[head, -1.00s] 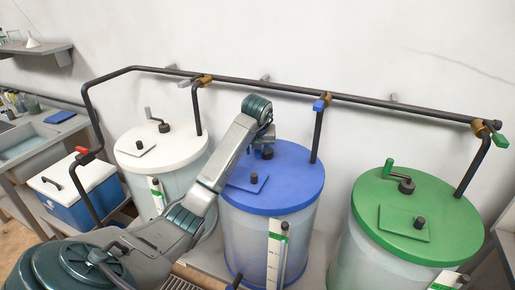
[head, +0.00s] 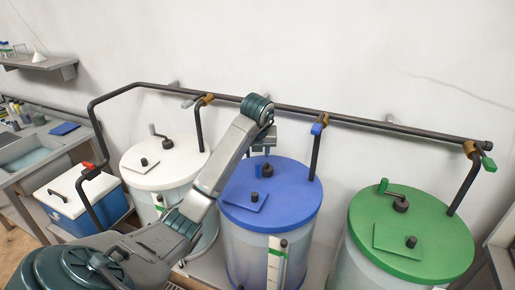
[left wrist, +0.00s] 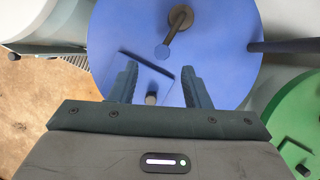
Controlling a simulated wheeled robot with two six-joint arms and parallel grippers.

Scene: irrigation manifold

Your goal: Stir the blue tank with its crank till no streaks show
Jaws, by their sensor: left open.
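The blue tank's lid (head: 290,195) is in the middle of the head view, above a pale translucent body (head: 246,240). I cannot make out streaks in the tank. The crank shows in the left wrist view as a dark hub with a bent arm (left wrist: 177,28) and a blue-ended knob (left wrist: 163,52). In the head view only its dark hub (head: 267,170) shows; my arm hides the rest. My left gripper (head: 262,143) is above the back of the lid. Its fingers (left wrist: 160,82) are open and empty, with the knob beyond them. My right gripper is not in view.
A white-lidded tank (head: 175,178) stands left and a green-lidded tank (head: 445,235) right. A dark pipe (head: 360,119) with valves runs along the wall behind, with a drop pipe (head: 315,155) beside the blue lid. A square hatch (head: 246,198) with a knob is on the lid's front.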

